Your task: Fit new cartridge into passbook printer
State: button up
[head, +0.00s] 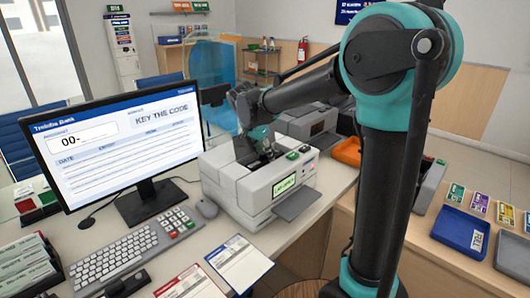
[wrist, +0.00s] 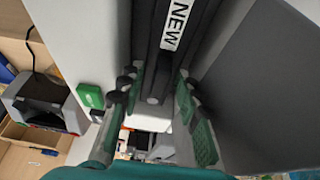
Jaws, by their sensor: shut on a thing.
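The passbook printer (head: 240,188) stands on the counter, pale grey, with its top bay open and a small lit green display on its front. My gripper (head: 264,148) reaches down into the bay. In the wrist view my gripper (wrist: 158,82) is shut on the new cartridge (wrist: 150,55), a dark body with a white "NEW" label. The cartridge is between pale and dark grey printer walls. In the head view the gripper and bay walls hide most of it. How deep it sits, and whether it touches the bay floor, I cannot tell.
Paper forms (head: 240,262) lie in front. A blue tray (head: 461,231) and several coloured packs (head: 479,203) lie on the right-hand counter.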

jog(key=o, duration=1.3)
jog(key=shift+r, duration=0.1)
jog(key=shift+r, duration=4.4)
